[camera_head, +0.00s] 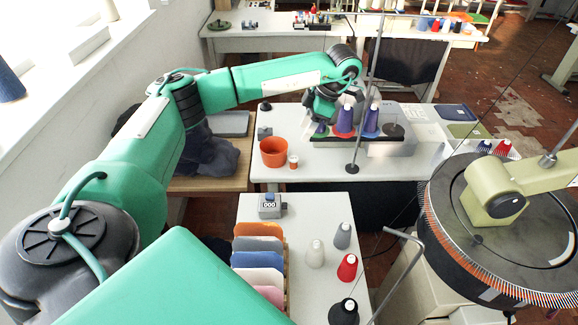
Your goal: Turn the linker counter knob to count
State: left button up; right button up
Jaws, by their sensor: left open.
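A small grey counter box (269,207) stands at the back left of the near white table, its display reading 000. A small bluish piece shows on its top; I cannot tell whether that is the knob. My left arm reaches from the left over the middle table. My left gripper (326,117) is open there, among the thread cones and well behind the counter, not touching it. Its fingertips are partly hidden by the wrist and cones. My right gripper is out of view. The round linker machine (505,230) with its toothed ring stands at the right.
Purple (344,121) and blue cones stand by my left gripper, with an orange pot (273,153) to their left. Coloured panels (258,245) stand in front of the counter. White, grey, red and black cones stand to its right. A bent metal rod (408,265) rises beside the near table.

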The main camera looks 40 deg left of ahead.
pick_arm(q)
notch_tip(320, 180, down, 9)
jog(key=w+b, duration=0.1)
jog(key=b, duration=1.9)
send_near(285, 206)
jog(key=x, duration=0.5)
jog(key=w+x, duration=0.1)
jog(key=x, duration=0.1)
jog(key=shift+f+p, duration=0.3)
jog(key=shift+p, duration=0.05)
jog(key=shift+s+a+f, duration=0.15)
jog(key=shift+a+f, duration=0.1)
jog(key=shift+f, duration=0.35)
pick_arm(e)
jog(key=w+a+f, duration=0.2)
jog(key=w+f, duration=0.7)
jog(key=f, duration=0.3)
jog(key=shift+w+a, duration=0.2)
pick_arm(q)
grip_shut()
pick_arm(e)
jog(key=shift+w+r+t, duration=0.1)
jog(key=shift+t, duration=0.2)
